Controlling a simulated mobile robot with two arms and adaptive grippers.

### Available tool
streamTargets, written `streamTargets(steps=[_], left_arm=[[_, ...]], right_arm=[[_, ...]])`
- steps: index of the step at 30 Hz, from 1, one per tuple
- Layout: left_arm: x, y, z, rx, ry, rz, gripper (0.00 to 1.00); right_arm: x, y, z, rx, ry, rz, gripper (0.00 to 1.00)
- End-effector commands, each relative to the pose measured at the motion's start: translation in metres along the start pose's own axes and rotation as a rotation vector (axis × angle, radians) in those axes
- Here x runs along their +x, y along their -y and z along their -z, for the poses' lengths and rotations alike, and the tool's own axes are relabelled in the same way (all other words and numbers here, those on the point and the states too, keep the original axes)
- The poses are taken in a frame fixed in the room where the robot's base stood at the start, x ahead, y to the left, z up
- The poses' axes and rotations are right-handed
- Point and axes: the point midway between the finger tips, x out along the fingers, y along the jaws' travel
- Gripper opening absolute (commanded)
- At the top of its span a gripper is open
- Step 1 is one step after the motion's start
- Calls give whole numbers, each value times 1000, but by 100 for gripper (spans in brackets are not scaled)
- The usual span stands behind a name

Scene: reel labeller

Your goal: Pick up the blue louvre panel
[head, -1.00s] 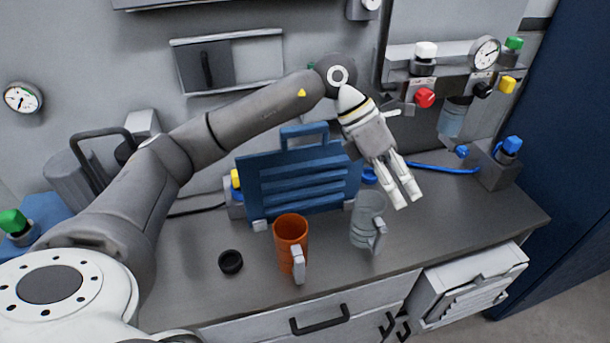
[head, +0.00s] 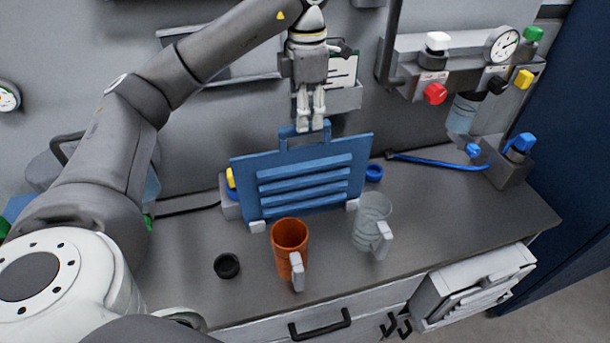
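The blue louvre panel (head: 346,166) stands nearly upright on the grey worktop, its lower edge at small light grey blocks. It has several horizontal slats and a loop handle (head: 285,145) on its top edge. My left gripper (head: 311,127) points down at the handle, its two fingers apart with a narrow gap between them. The fingertips overlap the handle's top bar in the picture; I cannot tell whether they touch it. The panel stays on the worktop. My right gripper is not in view.
An orange mug (head: 290,240) and a clear mug (head: 371,225) stand close in front of the panel. A black ring (head: 227,266) lies to the left. A blue ring (head: 374,172) and a blue cable (head: 440,161) lie to the right. The worktop's right front is clear.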

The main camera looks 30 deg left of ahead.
Motion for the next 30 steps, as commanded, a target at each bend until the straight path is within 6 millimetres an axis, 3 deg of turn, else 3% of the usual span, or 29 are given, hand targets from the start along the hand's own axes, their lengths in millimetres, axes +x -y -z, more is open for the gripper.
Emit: streamTargets(steps=[5,14,22,30], left_arm=[[23,2,0,3,-2,5,34],[50,0,0,2,0,2,34],[77,-4,6,1,-3,4,34],[102,-4,5,2,1,2,34]], right_arm=[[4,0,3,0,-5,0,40],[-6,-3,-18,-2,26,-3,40],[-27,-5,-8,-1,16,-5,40],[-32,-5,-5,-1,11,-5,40]])
